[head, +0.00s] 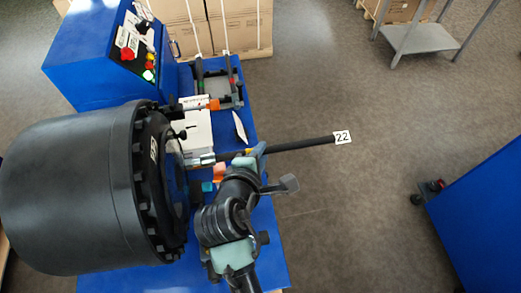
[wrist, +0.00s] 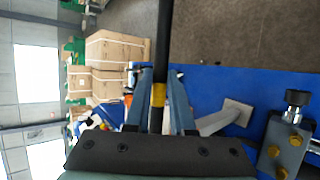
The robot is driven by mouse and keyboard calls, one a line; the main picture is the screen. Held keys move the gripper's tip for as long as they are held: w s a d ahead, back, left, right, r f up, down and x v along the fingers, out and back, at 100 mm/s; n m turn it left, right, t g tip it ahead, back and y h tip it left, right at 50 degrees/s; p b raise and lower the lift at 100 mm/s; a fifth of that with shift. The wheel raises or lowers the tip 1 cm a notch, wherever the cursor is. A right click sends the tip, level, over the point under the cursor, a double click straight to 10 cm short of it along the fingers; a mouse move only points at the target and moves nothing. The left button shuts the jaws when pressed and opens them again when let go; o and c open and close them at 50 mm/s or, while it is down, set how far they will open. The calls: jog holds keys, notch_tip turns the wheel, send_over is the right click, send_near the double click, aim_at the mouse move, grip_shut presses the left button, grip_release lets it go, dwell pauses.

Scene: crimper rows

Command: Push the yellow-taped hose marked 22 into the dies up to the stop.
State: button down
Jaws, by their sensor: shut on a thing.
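The black hose (head: 300,145) has a white tag marked 22 (head: 342,137) at its right end and a yellow tape band by my gripper. A silver fitting (head: 203,160) on its left end points at the opening of the black crimper head (head: 70,185). My gripper (head: 257,152) is shut on the hose, which lies nearly level. In the wrist view the hose runs between the two fingers (wrist: 161,98), with the yellow tape (wrist: 158,94) between them. The dies are mostly hidden inside the head, so I cannot tell how deep the fitting sits.
A blue control cabinet (head: 85,58) with buttons stands behind the head. A rack (head: 217,82) and an orange-ended item (head: 213,104) are on the blue bench (head: 265,262). Cardboard boxes (head: 240,22) stand behind. Open floor lies right, with a blue unit (head: 485,220) beyond.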

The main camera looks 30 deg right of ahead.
jog(key=shift+w+d+r+p, duration=0.1)
jog(key=shift+d+r+p, duration=0.1)
jog(key=shift+p, duration=0.35)
jog(key=w+a+f+b, duration=0.2)
jog(key=a+f+b, duration=0.2)
jog(key=a+f, duration=0.2)
jog(key=shift+a+f, duration=0.2)
jog(key=shift+a, duration=0.15)
jog(key=shift+f, duration=0.4)
dwell(0.5)
grip_release()
jog(key=shift+s+f, duration=0.1)
dwell(0.5)
